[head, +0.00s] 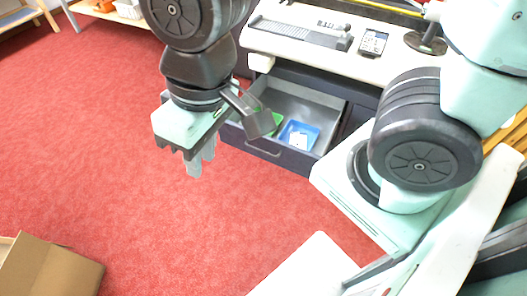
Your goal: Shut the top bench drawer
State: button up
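The bench drawer (297,162) is pulled well out from under the white-topped bench (300,62). It has a dark front with a bar handle (262,151) and a grey inside. A green tray (277,122) and a blue tray (299,135) with a pale item lie in it. My gripper (194,166) points down at the drawer's left front side in the picture, over the red floor, and covers part of the drawer's left end. It looks clear of the handle. The fingers overlap in this view, so their opening is unclear. I see nothing held.
A grey tool (300,34), a small dark device (373,42) and a round dark stand (425,43) are on the bench top. A cardboard box (50,268) sits at the lower left. Red carpet (90,130) is open at the left.

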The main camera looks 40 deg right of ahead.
jog(key=w+a+f+m+b, duration=0.1)
jog(key=f, duration=0.1)
jog(key=w+a+f+m+t+y+b, duration=0.1)
jog(key=w+a+f+m+b, duration=0.1)
jog(key=f, duration=0.1)
jog(key=w+a+f+m+b, duration=0.1)
jog(key=w+f+b, duration=0.1)
jog(key=f, duration=0.1)
jog(key=shift+w+a+m+t+y, duration=0.1)
jog(key=shift+a+m+t+y, duration=0.2)
jog(key=shift+y, duration=0.1)
grip_shut()
jog(key=w+f+m+t+h+b, duration=0.2)
jog(key=w+f+m+t+b, duration=0.4)
jog(key=w+f+m+b, duration=0.8)
jog(key=m+g+h+b, duration=0.1)
jog(key=m+h+b, duration=1.75)
jog(key=b, duration=0.25)
send_near(263, 138)
jog(key=b+x, duration=0.1)
jog(key=x, duration=0.1)
jog(key=b+x, duration=0.4)
jog(key=shift+w+a+f, duration=0.1)
jog(key=shift+f, duration=0.2)
jog(key=shift+w+d+r, duration=0.15)
jog(key=shift+w+d, duration=0.05)
jog(key=shift+d, duration=0.25)
